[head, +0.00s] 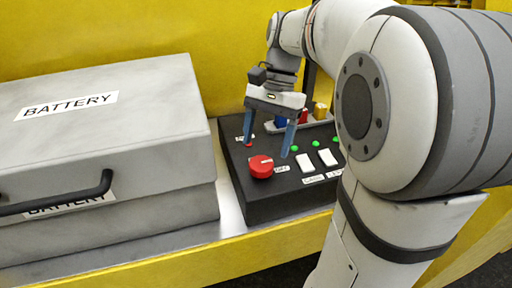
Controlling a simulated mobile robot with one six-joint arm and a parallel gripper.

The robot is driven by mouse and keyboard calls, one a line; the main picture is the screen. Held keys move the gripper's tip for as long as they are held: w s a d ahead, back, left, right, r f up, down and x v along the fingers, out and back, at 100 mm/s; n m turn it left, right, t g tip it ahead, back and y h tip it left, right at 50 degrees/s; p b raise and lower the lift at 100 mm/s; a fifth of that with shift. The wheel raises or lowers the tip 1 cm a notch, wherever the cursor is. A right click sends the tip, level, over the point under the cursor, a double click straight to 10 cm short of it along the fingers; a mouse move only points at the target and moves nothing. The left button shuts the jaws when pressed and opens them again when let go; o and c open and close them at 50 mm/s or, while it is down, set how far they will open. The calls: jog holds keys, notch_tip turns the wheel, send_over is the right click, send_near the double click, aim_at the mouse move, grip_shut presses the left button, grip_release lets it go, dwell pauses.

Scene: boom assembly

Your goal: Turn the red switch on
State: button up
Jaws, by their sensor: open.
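The red switch (261,166) is a round red knob on the front left of a black control box (262,204). It has a pale mark on its top, and a small label reading something like "OFF" (282,169) lies at its right. My gripper (268,148) is open and points down above the box, just behind the red switch in the picture. Its two blue fingers are spread apart with nothing between them. I cannot tell whether a fingertip touches the box.
A large grey box labelled battery (170,148), with a dark handle (62,198), stands close on the left. White rocker switches (304,163) and green lights (315,144) sit right of the knob. Small coloured blocks (320,110) stand behind. My arm covers the right side.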

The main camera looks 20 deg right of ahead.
aim_at(262, 163)
jog(key=shift+x, duration=2.3)
jog(key=shift+w, duration=0.1)
jog(key=shift+c, duration=0.2)
jog(key=c, duration=0.9)
